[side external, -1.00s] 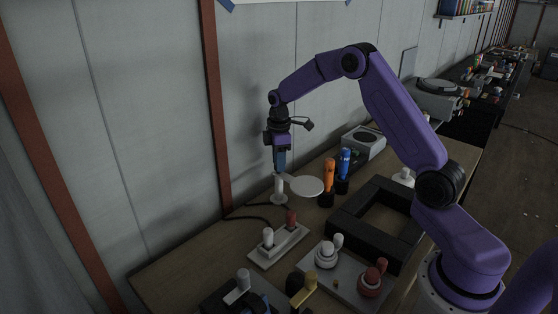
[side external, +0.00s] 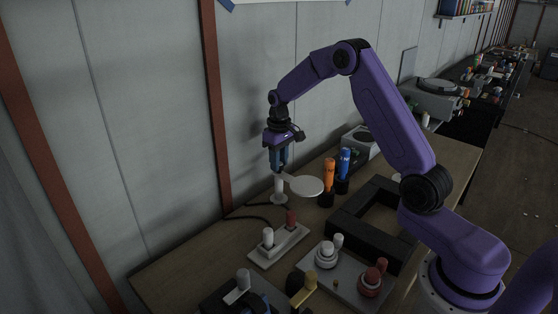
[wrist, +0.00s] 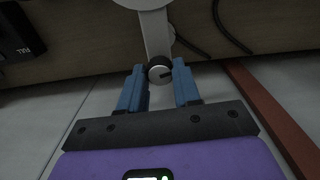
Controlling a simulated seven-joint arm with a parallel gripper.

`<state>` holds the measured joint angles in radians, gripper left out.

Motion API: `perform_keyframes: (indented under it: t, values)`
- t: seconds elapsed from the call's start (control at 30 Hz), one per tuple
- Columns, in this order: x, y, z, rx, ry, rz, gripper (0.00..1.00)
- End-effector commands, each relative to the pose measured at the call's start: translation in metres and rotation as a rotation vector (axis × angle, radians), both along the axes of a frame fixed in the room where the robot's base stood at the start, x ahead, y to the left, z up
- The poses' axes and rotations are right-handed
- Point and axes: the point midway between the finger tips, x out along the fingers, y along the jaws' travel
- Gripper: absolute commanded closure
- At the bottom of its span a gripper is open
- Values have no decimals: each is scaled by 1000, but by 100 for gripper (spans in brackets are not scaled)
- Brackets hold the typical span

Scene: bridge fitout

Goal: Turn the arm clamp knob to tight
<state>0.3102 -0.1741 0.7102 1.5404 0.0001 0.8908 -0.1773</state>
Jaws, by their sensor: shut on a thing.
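The arm clamp knob (wrist: 160,72) is a small dark round knob with a pale rim and a pointer mark, seen in the wrist view at the end of a pale arm (wrist: 156,35). My gripper (wrist: 160,80) has its two blue fingers on either side of the knob and is shut on it. In the side view my gripper (side external: 278,168) points down at the top of a white post (side external: 279,190), and its fingers hide the knob. A white round disc (side external: 306,186) sticks out to the right from the post on its arm.
An orange bottle (side external: 328,175) and a blue one (side external: 345,160) stand right of the disc. A black square frame (side external: 345,228) lies on the bench. A white base with white and red knobs (side external: 279,246) is in front. The wall is close behind my gripper.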

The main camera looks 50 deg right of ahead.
Motion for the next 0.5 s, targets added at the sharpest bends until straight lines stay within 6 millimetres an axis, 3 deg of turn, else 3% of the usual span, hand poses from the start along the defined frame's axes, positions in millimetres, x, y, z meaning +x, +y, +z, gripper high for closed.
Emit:
perform_keyframes:
  t: [0.5]
  values:
    - [0,0,1,0,1,-238,98]
